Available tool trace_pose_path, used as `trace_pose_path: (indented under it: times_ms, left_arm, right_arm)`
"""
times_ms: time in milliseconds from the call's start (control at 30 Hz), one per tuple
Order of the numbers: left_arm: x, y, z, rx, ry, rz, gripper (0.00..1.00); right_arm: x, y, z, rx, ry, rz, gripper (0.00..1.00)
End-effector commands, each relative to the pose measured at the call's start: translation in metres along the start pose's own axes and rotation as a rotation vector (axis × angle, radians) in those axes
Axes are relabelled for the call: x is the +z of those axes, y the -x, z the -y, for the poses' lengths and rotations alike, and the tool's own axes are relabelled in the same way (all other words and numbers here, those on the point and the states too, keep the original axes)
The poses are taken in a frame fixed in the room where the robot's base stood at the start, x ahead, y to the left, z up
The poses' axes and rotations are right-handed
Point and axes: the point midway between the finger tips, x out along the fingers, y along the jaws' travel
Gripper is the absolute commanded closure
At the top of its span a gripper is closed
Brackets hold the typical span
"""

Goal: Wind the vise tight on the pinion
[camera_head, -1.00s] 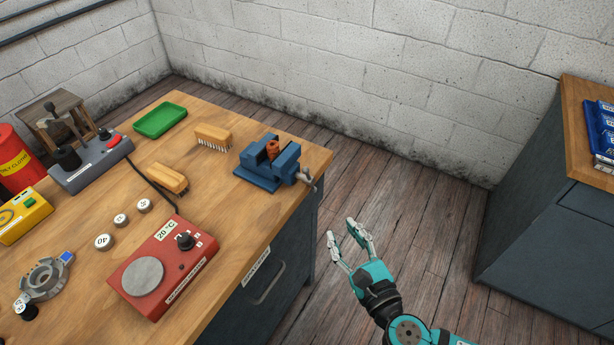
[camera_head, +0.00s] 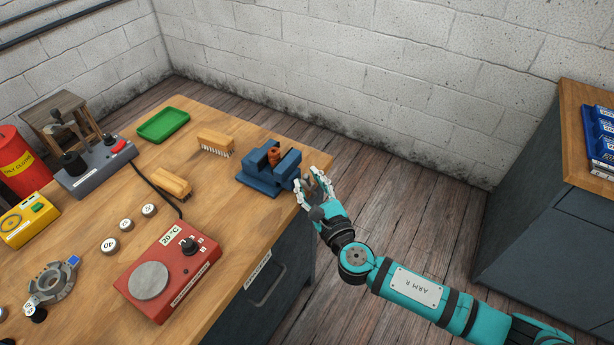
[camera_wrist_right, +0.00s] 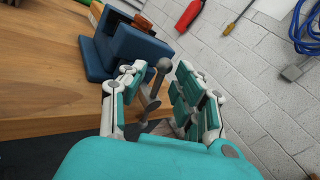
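The blue vise (camera_head: 258,180) stands at the right edge of the wooden bench. The copper-brown pinion (camera_head: 275,156) sits upright between its jaws. In the right wrist view the vise (camera_wrist_right: 130,50) is at upper left, and the pinion (camera_wrist_right: 123,22) is partly hidden behind it. My right gripper (camera_head: 314,179) is at the vise's right end, just off the bench edge. In the wrist view its fingers (camera_wrist_right: 161,70) stand apart, with the grey vise handle (camera_wrist_right: 152,88) between them. I cannot tell if either finger touches the handle. My left gripper is not in view.
A wooden brush (camera_head: 215,142) and a green tray (camera_head: 163,124) lie left of the vise. A red hot plate (camera_head: 172,290) stands nearer on the bench. Floor is open right of the bench, up to a grey cabinet (camera_head: 545,215).

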Motion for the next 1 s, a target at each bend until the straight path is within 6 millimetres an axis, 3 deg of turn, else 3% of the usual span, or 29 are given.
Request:
trace_pose_path:
  times_ms: [167, 467, 700, 1000]
  left_arm:
    - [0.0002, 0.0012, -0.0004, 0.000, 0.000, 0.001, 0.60]
    - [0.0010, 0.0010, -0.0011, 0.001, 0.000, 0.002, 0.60]
    - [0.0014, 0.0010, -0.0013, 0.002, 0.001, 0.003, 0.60]
    - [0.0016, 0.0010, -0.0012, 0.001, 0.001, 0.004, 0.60]
  right_arm:
    - [0.0002, -0.0138, -0.0002, 0.001, 0.000, 0.000, 0.68]
    - [-0.0003, -0.0154, -0.0002, 0.001, 0.000, -0.001, 0.68]
    - [-0.0003, -0.0152, -0.0001, 0.000, 0.000, -0.001, 1.00]
    - [-0.0002, -0.0151, -0.0001, 0.000, 0.000, -0.001, 1.00]
